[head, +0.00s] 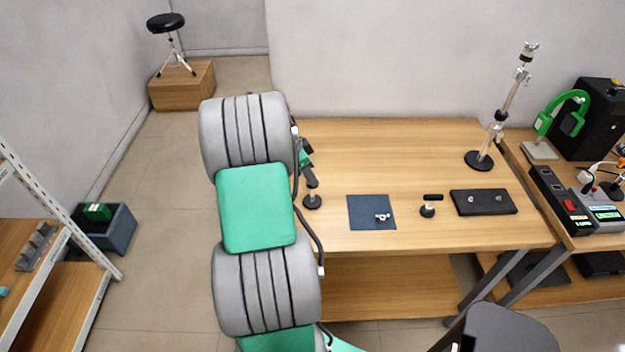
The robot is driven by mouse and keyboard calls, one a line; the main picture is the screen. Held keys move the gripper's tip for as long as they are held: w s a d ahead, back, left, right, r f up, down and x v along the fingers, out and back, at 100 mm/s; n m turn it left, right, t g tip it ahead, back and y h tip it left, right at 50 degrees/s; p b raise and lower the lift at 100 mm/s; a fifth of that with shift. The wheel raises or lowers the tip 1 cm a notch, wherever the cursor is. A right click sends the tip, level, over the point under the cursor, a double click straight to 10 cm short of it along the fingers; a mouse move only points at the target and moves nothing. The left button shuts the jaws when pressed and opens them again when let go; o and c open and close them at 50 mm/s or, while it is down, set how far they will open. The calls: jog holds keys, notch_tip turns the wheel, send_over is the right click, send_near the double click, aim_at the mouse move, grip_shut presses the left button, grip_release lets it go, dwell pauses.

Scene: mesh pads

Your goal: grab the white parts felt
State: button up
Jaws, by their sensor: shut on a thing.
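A dark blue-grey square felt (364,204) lies flat on the wooden table, left of its middle. A few small white parts (382,217) rest on the felt near its lower right corner. No white felt shows. My large grey and green arm fills the centre left of the view and covers the table's left edge.
The table (420,150) is bare behind the felt. A small round-based stand (312,202) is left of the felt, and a black-handled one (428,210) is right of it. Farther right are a black tray (484,209) with small shiny pieces and a tall stand (479,160).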

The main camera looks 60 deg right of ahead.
grip_shut()
jog(key=shift+r, duration=0.15)
